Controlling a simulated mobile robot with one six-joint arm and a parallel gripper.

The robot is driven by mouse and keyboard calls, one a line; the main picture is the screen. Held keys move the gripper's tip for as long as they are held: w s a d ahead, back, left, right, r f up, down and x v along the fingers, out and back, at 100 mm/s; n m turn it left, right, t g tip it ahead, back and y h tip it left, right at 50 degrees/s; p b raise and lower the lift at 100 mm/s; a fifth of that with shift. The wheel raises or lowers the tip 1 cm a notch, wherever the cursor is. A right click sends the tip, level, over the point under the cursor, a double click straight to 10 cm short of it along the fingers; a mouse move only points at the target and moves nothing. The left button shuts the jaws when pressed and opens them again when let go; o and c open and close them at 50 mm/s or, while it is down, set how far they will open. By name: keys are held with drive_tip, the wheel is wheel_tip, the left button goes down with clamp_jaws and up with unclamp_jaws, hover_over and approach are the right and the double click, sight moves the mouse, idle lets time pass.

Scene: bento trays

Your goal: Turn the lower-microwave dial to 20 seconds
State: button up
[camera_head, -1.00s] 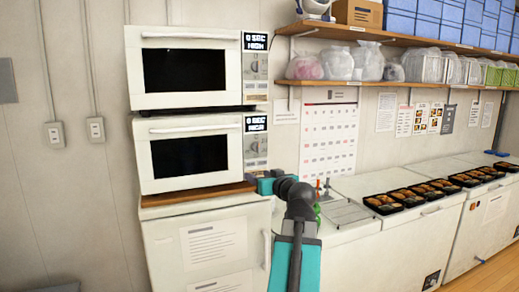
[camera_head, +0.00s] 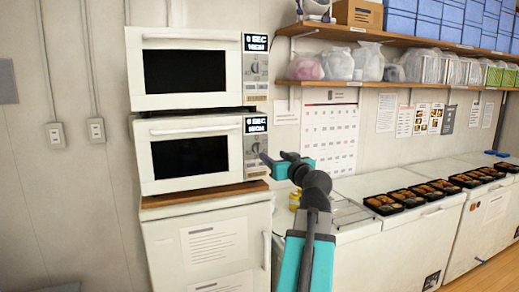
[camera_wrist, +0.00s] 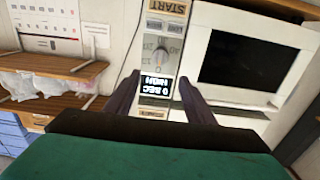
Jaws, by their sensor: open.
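The lower microwave (camera_head: 190,157) is white with a dark window and stands under a similar upper microwave. Its display (camera_head: 256,124) reads 0 SEC HIGH; the display also shows upside down in the wrist view (camera_wrist: 157,86). The grey dial (camera_wrist: 160,55) sits on the control panel, beyond the display in the wrist view, with numbers around it; its exact pointer angle is too small to read. My gripper (camera_wrist: 160,78) is open and empty, with its dark fingers on either side of the display in that view. In the head view my gripper (camera_head: 268,158) is beside the panel's right edge.
The upper microwave (camera_head: 187,70) also reads 0 SEC HIGH. A wooden board (camera_head: 205,194) lies under the lower microwave. A wall calendar (camera_head: 329,137) hangs to the right, below a shelf (camera_head: 400,84) with bags. Several bento trays (camera_head: 383,204) line the white freezers.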

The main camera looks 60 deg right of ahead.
sight(259, 147)
drive_tip(key=p+x, duration=0.3)
drive_tip(key=x, duration=0.8)
drive_tip(key=shift+r+p, duration=0.1)
drive_tip(key=shift+p, duration=0.3)
drive_tip(key=shift+x, duration=0.8)
drive_tip(key=c, duration=1)
drive_tip(key=shift+a+f, duration=0.2)
drive_tip(key=shift+s+d+r, duration=0.1)
drive_tip(key=shift+d, duration=0.05)
